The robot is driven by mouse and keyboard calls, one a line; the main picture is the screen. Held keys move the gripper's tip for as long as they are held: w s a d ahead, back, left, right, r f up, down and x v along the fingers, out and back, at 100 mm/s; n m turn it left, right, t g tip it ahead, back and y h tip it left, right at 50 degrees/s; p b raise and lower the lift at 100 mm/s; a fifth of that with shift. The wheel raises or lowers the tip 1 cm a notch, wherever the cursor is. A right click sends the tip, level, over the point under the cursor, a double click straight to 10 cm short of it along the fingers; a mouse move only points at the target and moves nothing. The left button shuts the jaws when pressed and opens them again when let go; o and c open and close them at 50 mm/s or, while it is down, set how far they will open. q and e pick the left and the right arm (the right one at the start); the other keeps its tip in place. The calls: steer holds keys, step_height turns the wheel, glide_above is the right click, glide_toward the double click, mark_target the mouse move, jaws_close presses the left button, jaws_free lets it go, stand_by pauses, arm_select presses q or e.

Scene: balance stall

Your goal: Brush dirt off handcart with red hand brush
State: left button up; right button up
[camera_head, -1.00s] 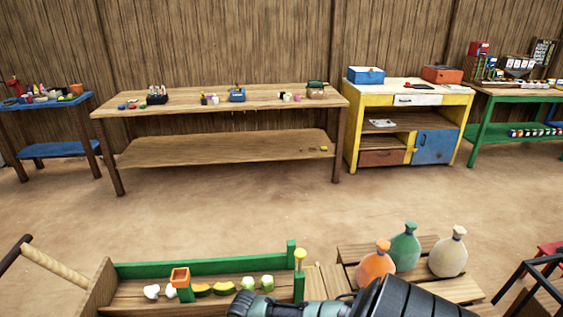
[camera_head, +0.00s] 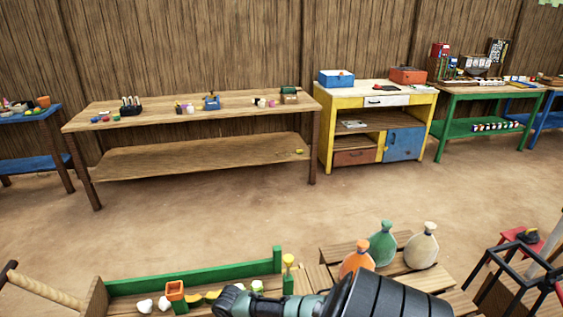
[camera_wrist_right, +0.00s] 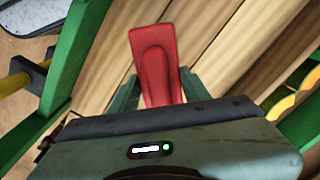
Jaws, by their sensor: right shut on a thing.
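The handcart (camera_head: 190,280) is at the bottom left of the head view, with wooden boards, a green side rail and a handle at left. Its wooden boards also show in the wrist view (camera_wrist_right: 222,50). My right arm crosses over the cart from the bottom right. In the wrist view my right gripper (camera_wrist_right: 157,88) is shut on a red, flat-handled thing, seemingly the red hand brush (camera_wrist_right: 153,55). Its bristles are hidden. I cannot make out dirt on the boards. My left gripper is not in view.
On the cart are white lumps (camera_head: 145,306), an orange-and-green block (camera_head: 175,291) and yellow-green pieces. Orange, green and cream bottles (camera_head: 422,250) stand on slats to the right. A dark metal frame (camera_head: 490,262) is at far right. Open floor (camera_head: 220,220) lies beyond.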

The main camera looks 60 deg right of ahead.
steer(key=shift+r+p, duration=0.8)
steer(key=shift+r, duration=0.3)
